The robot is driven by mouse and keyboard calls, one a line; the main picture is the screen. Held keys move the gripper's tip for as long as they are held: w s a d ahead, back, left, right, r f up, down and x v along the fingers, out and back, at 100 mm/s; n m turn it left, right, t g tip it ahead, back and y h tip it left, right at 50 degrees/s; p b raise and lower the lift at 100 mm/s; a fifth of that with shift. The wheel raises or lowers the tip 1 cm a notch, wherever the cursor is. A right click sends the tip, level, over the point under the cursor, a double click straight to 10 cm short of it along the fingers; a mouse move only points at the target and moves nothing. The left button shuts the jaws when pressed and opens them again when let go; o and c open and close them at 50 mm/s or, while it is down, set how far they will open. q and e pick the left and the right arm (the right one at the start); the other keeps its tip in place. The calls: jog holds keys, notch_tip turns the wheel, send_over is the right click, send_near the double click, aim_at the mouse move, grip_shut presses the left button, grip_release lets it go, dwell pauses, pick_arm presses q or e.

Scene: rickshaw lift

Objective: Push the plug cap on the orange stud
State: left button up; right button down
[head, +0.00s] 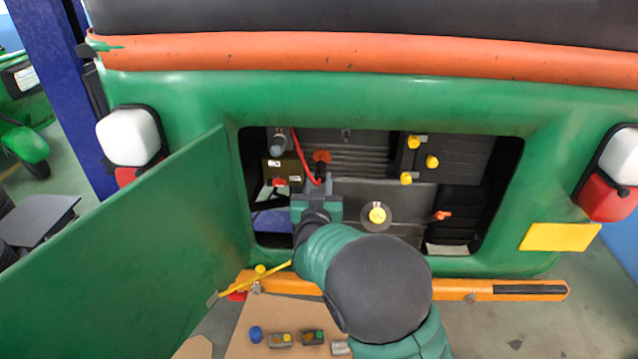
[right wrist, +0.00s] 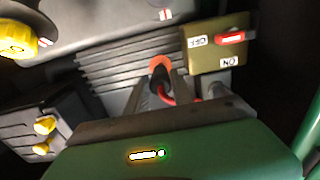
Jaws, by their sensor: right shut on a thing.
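The orange stud (head: 321,155) is on the dark ribbed engine block inside the open bay. In the right wrist view its orange base (right wrist: 161,63) shows just behind the dark plug cap (right wrist: 158,80), which has a red cable. The cap appears to be at the stud, but I cannot tell how far it is seated. My right gripper (head: 321,180) reaches into the bay. Its grey fingers (right wrist: 164,90) are shut on the cap, one on each side. In the head view the gripper body hides part of this area. My left gripper is not in view.
An olive switch box (right wrist: 218,50) with a red switch is close beside the fingers. Yellow caps (head: 432,161) and a round yellow knob (head: 377,215) are to the right. The open green door (head: 150,250) stands left. Small parts lie on the brown board (head: 240,340) below.

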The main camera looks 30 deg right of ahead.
aim_at(320, 180)
jog(key=shift+x, duration=1.55)
dwell(1.9)
jog(key=c, duration=1)
grip_release()
jog(key=shift+c, duration=0.2)
jog(key=shift+c, duration=0.6)
jog(key=shift+a, duration=0.15)
jog(key=shift+v, duration=3.95)
